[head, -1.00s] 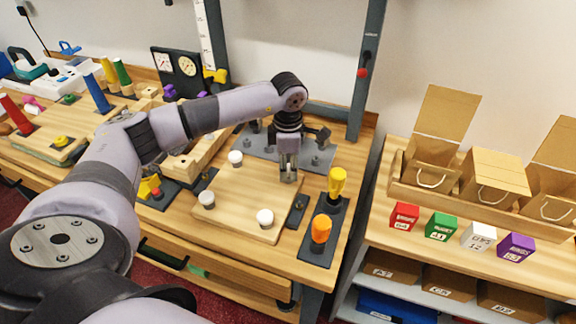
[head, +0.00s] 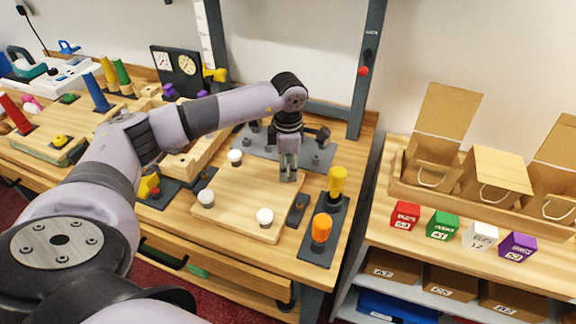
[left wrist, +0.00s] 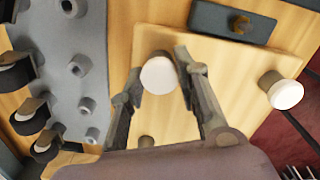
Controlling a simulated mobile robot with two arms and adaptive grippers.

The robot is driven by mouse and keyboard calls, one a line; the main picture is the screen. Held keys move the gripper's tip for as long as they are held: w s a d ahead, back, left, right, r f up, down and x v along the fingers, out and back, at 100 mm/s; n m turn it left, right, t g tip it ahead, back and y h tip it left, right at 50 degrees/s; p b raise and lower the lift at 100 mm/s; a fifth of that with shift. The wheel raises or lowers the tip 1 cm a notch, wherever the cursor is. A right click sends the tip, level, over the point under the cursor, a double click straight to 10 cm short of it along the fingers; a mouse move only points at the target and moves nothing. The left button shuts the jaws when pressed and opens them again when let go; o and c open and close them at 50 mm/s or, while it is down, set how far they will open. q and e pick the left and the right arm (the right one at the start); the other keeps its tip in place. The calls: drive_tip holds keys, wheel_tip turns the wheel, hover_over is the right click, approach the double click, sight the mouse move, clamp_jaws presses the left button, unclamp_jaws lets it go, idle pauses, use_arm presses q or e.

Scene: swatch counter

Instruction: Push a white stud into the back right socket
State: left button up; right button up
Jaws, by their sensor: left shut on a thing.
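The wooden board (head: 240,195) lies on the bench. White studs stand at its back left (head: 235,156), front left (head: 206,197) and front right (head: 265,217) corners. My left gripper (head: 288,178) points down at the back right corner and is shut on a white stud (left wrist: 158,74), whose round top shows between the fingers in the left wrist view. The back right socket is hidden under the gripper and stud, so I cannot tell how deep the stud sits. The front right stud also shows in the left wrist view (left wrist: 285,92). My right gripper is out of view.
A grey plate (head: 318,157) with pegs lies behind the board. A dark block (head: 297,210) with a knob sits by its right edge. Yellow (head: 337,182) and orange (head: 321,228) handled tools stand further right. A grey upright post (head: 367,80) rises behind.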

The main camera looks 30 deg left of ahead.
sight(288, 167)
use_arm(q)
drive_tip(key=o, duration=0.9)
drive_tip(key=shift+o, duration=0.2)
drive_tip(key=shift+o, duration=1.4)
drive_tip(key=shift+r+p, duration=1.7)
drive_tip(key=shift+r, duration=1.3)
